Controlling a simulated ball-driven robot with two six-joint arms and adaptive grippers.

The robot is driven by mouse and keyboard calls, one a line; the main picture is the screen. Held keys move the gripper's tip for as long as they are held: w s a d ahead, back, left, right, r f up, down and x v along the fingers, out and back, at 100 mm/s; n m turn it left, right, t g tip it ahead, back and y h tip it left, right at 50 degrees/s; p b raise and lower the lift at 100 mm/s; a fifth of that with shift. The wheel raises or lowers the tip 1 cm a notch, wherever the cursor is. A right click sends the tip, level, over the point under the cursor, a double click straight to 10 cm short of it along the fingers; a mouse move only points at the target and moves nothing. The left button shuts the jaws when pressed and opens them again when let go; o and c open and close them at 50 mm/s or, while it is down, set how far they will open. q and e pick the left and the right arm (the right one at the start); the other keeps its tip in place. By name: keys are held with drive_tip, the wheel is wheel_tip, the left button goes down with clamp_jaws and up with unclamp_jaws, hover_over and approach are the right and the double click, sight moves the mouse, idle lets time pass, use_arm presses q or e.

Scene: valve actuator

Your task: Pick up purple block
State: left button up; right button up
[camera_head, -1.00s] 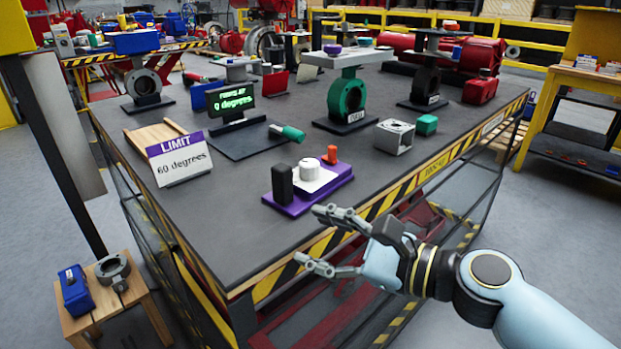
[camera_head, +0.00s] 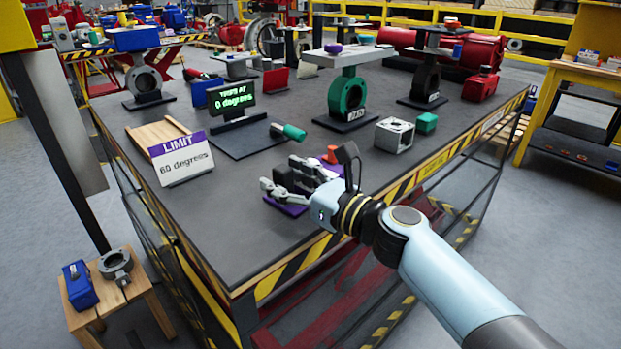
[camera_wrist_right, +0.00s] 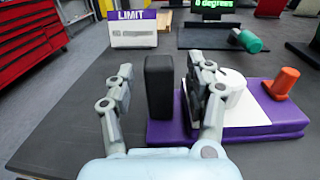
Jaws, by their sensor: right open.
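A flat purple block (camera_wrist_right: 260,112) lies near the table's front edge, carrying an upright black block (camera_wrist_right: 159,88), a white plate with a white round knob (camera_wrist_right: 229,88), and an orange knob (camera_wrist_right: 281,82). In the head view my right gripper mostly hides this purple block (camera_head: 286,208). My right gripper (camera_head: 279,174) is open. In the wrist view its fingers (camera_wrist_right: 163,72) stand on either side of the black block; contact cannot be told. A small purple piece (camera_head: 333,48) also sits on a white-topped stand farther back. My left gripper is not in view.
A sign reading "LIMIT 60 degrees" (camera_head: 181,159) stands at the left. A green-lettered display (camera_head: 231,98) and a green-handled tool (camera_head: 289,131) are behind. A grey cube (camera_head: 394,136) stands right. The table's front left is clear.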

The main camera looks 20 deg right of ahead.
drive_tip(key=shift+w+a, duration=0.25)
drive_tip(key=shift+w, duration=0.15)
clamp_jaws()
